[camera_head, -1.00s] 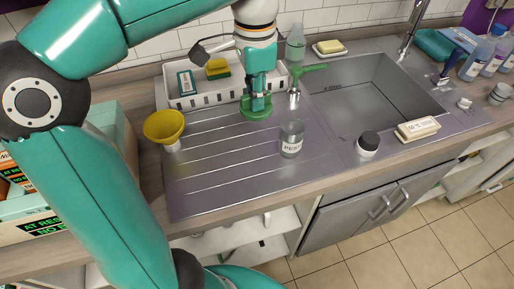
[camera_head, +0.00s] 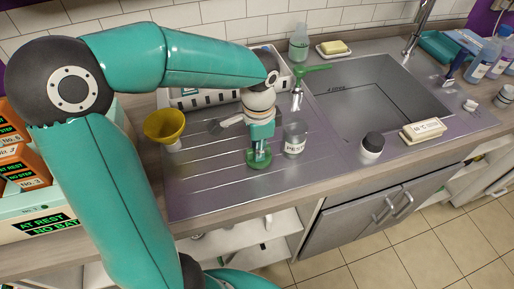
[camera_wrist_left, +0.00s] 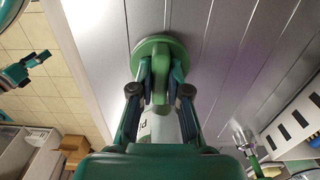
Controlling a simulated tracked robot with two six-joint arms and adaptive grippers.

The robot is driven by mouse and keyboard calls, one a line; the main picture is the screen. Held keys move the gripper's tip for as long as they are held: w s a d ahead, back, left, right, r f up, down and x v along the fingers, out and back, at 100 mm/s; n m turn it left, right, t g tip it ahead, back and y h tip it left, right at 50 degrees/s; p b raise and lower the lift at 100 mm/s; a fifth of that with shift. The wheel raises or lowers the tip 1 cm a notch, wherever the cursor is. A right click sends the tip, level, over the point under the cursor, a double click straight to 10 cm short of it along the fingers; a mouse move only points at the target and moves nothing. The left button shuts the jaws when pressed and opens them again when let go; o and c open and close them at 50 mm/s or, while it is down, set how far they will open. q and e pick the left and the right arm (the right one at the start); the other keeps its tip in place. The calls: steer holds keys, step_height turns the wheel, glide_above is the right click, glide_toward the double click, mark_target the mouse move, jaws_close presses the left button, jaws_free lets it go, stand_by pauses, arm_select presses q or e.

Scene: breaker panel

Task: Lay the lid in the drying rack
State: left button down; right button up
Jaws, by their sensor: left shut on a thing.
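My left gripper (camera_head: 260,146) points down over the ridged steel drainboard (camera_head: 205,198). It is shut on the green round lid (camera_head: 258,160), whose disc lies flat just below the fingertips. The lid also shows beyond the fingers in the left wrist view (camera_wrist_left: 160,43). I cannot tell whether it touches the drainboard. The white drying rack (camera_head: 206,97) stands behind, against the wall, partly hidden by my left arm. Its slotted side shows at the right of the left wrist view (camera_wrist_left: 292,128). What seems to be my right gripper (camera_wrist_left: 24,68) shows small at the upper left there; its jaws are unclear.
A glass jar labelled PEST (camera_head: 293,140) stands close to the lid's right. A yellow funnel (camera_head: 165,126) stands to the left. A green-handled tool (camera_head: 303,80) is beside the rack. The sink (camera_head: 365,98) lies to the right. The front drainboard is clear.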

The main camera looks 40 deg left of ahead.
arm_select(q)
steer(key=shift+f, duration=0.2)
steer(key=c, duration=1.1)
jaws_free()
steer(key=shift+c, duration=0.2)
